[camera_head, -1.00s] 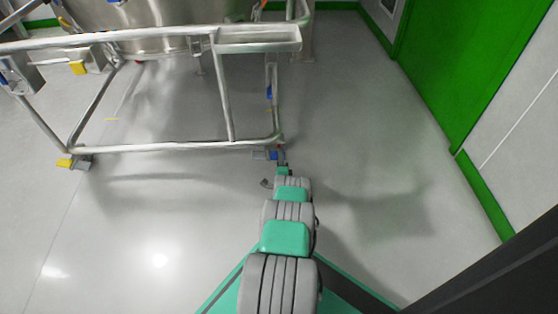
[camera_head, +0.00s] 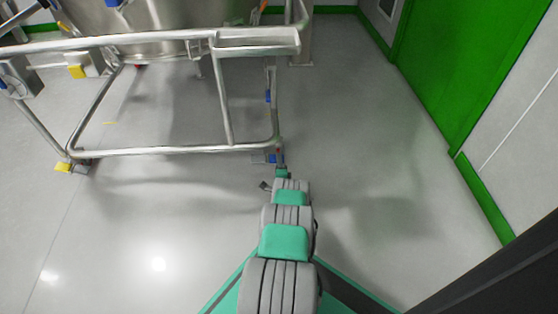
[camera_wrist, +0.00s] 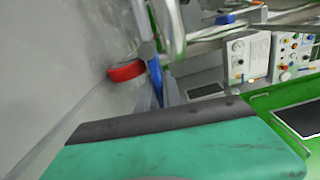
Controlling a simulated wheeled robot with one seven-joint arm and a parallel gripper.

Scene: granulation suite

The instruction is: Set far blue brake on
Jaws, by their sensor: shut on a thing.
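A steel-framed cart stands ahead on the floor; its lower rail (camera_head: 180,150) runs across the head view. A blue brake pedal (camera_head: 272,157) sits at the near right corner of this frame. Another blue part (camera_head: 268,96) is farther back on the right side. My gripper (camera_head: 281,165) is low at the near right corner, right beside the near blue pedal. In the wrist view, the teal and dark part of my gripper (camera_wrist: 180,140) fills the bottom, with a blue part (camera_wrist: 155,78) just beyond it. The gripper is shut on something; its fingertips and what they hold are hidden.
A red round part (camera_wrist: 125,71) lies past the blue one in the wrist view. Grey control boxes (camera_wrist: 270,56) are beyond. Clear floor (camera_head: 390,170) lies right of the cart, up to a green door (camera_head: 455,60).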

